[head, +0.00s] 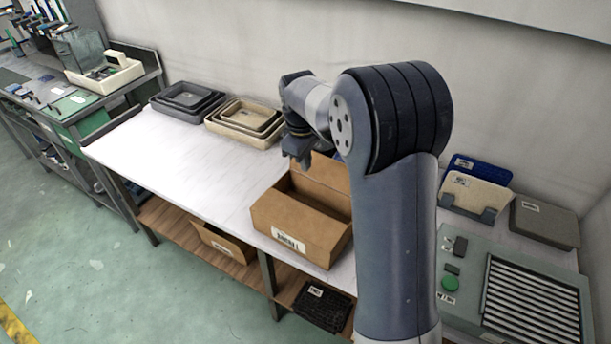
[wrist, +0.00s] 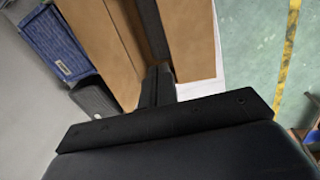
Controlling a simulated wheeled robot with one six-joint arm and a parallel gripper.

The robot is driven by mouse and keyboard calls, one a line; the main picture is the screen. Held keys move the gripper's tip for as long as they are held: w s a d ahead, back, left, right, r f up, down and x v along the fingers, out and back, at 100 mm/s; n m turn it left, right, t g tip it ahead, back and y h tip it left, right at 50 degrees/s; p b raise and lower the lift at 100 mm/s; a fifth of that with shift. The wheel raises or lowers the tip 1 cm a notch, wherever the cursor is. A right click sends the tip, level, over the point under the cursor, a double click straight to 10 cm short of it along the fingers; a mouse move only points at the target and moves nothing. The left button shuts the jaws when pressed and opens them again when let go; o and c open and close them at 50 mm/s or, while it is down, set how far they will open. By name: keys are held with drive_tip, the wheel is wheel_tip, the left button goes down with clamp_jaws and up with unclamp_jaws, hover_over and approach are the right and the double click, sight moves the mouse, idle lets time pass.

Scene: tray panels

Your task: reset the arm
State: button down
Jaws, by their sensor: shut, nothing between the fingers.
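My gripper (head: 299,153) is over the back part of an open cardboard box (head: 286,231) on the white table (head: 165,161). It is shut and holds nothing. In the wrist view my gripper (wrist: 158,84) shows as dark fingers close together, with the brown cardboard box (wrist: 110,50) beyond them. My arm rises at the right of the box in the head view and hides part of the box's right side.
Nested grey trays (head: 187,98) and nested beige trays (head: 244,120) stand at the table's back. Blue (head: 477,168) and beige panels (head: 474,192) and a control box with a green button (head: 450,284) are at right. The table's left middle is clear.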

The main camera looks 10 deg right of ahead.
sight(306, 206)
drive_tip(key=shift+r, duration=0.35)
drive_tip(key=shift+f, duration=0.1)
wheel_tip(306, 206, down, 15)
drive_tip(key=shift+r+b, duration=0.1)
drive_tip(key=shift+b, duration=0.35)
drive_tip(key=shift+r, duration=0.1)
